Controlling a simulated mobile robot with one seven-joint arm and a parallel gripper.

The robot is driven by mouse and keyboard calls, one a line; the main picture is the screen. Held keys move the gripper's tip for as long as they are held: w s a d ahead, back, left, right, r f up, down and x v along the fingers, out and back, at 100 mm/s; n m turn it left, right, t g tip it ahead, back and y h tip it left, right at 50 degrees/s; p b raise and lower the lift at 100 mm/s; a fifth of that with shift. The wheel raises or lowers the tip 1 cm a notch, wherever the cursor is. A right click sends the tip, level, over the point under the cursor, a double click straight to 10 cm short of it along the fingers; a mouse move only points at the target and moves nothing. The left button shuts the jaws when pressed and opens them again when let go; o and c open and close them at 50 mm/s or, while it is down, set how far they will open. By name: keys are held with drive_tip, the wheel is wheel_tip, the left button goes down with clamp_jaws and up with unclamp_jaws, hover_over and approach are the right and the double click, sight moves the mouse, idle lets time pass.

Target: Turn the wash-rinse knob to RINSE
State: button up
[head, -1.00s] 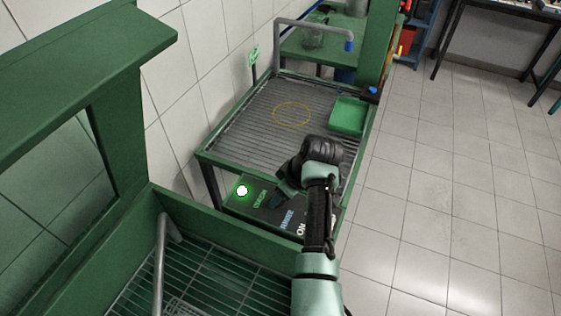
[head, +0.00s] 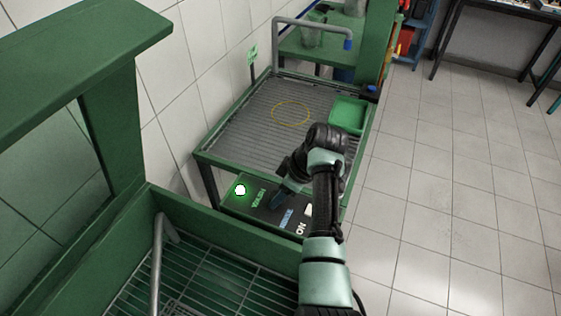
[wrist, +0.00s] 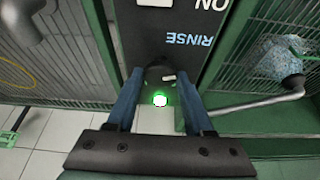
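The dark control panel (head: 262,214) in the head view carries WASH, RINSE and ON lettering and a lit green lamp (head: 240,190). My gripper (head: 278,200) is over the panel between the WASH and RINSE words, and hides the knob there. In the wrist view, my gripper (wrist: 161,88) is open, its two blue fingers apart. A dark knob (wrist: 158,74) with a small pale mark shows between the fingertips. Whether a finger touches it I cannot tell. The RINSE label (wrist: 190,38) is just past the fingers, and the green lamp (wrist: 160,100) shows between them.
A grey slatted wash table (head: 240,125) with a green tray (head: 348,115) lies behind the panel. A green sink with a wire rack (head: 200,285) is in front. A tiled wall is at left, and open tiled floor (head: 440,200) at right.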

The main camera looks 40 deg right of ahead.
drive_tip(key=o, duration=0.4)
drive_tip(key=shift+o, duration=0.2)
drive_tip(key=shift+r, duration=0.15)
drive_tip(key=v, duration=1.2)
drive_tip(key=shift+s+r+b, duration=0.2)
drive_tip(key=shift+r+b, duration=0.15)
drive_tip(key=shift+d, duration=0.1)
